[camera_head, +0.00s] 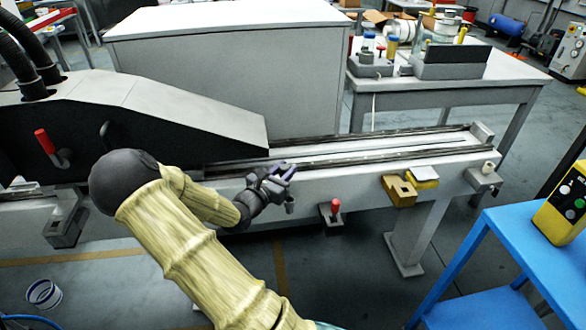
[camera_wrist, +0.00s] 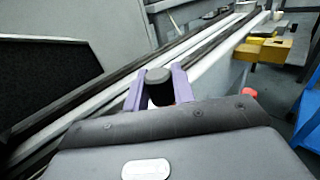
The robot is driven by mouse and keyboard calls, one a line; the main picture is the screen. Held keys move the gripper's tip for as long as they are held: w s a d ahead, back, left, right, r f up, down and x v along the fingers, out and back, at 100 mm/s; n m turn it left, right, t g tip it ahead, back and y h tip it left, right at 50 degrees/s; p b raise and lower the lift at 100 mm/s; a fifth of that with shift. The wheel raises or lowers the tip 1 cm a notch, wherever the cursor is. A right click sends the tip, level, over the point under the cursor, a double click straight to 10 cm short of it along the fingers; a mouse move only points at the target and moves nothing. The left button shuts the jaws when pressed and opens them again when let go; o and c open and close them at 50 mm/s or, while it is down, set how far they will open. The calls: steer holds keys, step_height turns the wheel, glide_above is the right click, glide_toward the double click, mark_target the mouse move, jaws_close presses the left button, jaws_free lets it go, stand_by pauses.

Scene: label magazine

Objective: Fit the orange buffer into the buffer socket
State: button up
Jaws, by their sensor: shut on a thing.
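My gripper (camera_head: 280,174) is at the front side of the long rail bench. In the wrist view its two purple fingers (camera_wrist: 158,88) are shut on a piece with a dark, round top (camera_wrist: 158,76). A small orange-red patch shows low beside the right finger, so I take the piece to be the orange buffer; most of its body is hidden. A small grey cylinder (camera_head: 290,204) shows just below the fingers in the head view; I cannot tell whether it is part of the held piece or of the bench. I cannot make out the buffer socket for certain.
A red knob (camera_head: 335,206) on a bracket sticks out right of my gripper. Farther right are a yellow block (camera_head: 399,190) and a cream knob (camera_head: 488,167). A black sloped housing (camera_head: 150,110) covers the bench's left part. A blue cart (camera_head: 520,250) stands at right.

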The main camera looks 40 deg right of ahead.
steer(key=w+a+f+n+t+y, duration=0.2)
steer(key=a+f+n+t+y, duration=0.1)
steer(key=a, duration=0.6)
steer(key=w+a+f+n+t+y, duration=0.3)
steer(key=a+f+n+t+y, duration=0.1)
steer(key=a, duration=0.6)
steer(key=w+a+f+n+t+y, duration=0.2)
steer(key=a+f+n+t+y, duration=0.2)
steer(key=a, duration=0.5)
steer(key=shift+w+a+f+t+y, duration=0.15)
steer(key=shift+w+f+t+y, duration=0.05)
steer(key=shift+f+t+y, duration=0.4)
